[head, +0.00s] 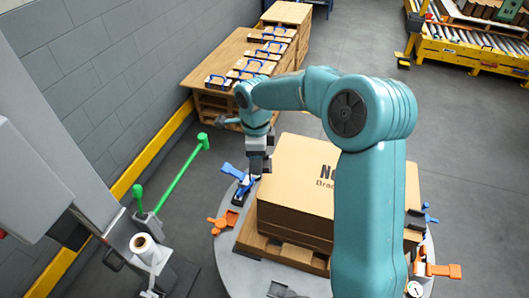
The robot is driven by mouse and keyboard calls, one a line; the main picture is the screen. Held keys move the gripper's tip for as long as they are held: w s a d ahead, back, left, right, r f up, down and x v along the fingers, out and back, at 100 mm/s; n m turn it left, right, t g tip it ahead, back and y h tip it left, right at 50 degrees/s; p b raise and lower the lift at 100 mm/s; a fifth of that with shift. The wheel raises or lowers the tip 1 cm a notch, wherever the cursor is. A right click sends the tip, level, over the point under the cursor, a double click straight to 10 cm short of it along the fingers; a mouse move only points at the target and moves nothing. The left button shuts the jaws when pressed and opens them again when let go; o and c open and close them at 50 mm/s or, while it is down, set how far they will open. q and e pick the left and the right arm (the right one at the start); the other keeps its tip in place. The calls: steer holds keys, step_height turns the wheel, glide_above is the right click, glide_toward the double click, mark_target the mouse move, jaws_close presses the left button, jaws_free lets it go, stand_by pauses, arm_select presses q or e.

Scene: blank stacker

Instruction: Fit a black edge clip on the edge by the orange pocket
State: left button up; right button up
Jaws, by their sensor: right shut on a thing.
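My right gripper (257,171) hangs at the left rear corner of a cardboard box stack (300,180), pointing down. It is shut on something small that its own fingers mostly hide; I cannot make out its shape. One orange piece (222,222) is at the left rim of the round grey table (238,272), another orange piece (442,269) at its right rim. A dark clip-like piece (415,219) sits by the stack's right side. A dark piece (283,291) lies at the table's front. Which orange piece is the pocket I cannot tell. My left gripper is out of view.
Blue pieces (232,171) stand at the table's left rear rim, close to my gripper. A machine with green handles (198,150) and a white roll (143,244) stands left. A wooden bench (222,48) with blue-handled items is behind. My right arm hides part of the stack.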

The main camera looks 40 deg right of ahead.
mark_target(264, 182)
steer(key=d+r+m, duration=0.1)
steer(key=s+r+m, duration=0.1)
steer(key=m, duration=0.1)
steer(key=shift+d+r+m, duration=0.15)
steer(key=shift+d+m, duration=0.15)
steer(key=shift+d, duration=0.1)
steer(key=shift+w+f+b, duration=0.1)
steer(key=shift+f+b, duration=0.2)
steer(key=shift+b, duration=0.1)
step_height(264, 182, down, 2)
steer(key=shift+b, duration=0.85)
step_height(264, 182, down, 8)
steer(key=b, duration=0.6)
steer(key=shift+r, duration=0.1)
steer(key=shift+f, duration=0.2)
steer(key=o, duration=1.1)
steer(key=shift+c, duration=0.2)
step_height(264, 182, up, 16)
steer(key=p, duration=0.2)
steer(key=shift+r+p, duration=0.15)
steer(key=shift+p, duration=0.15)
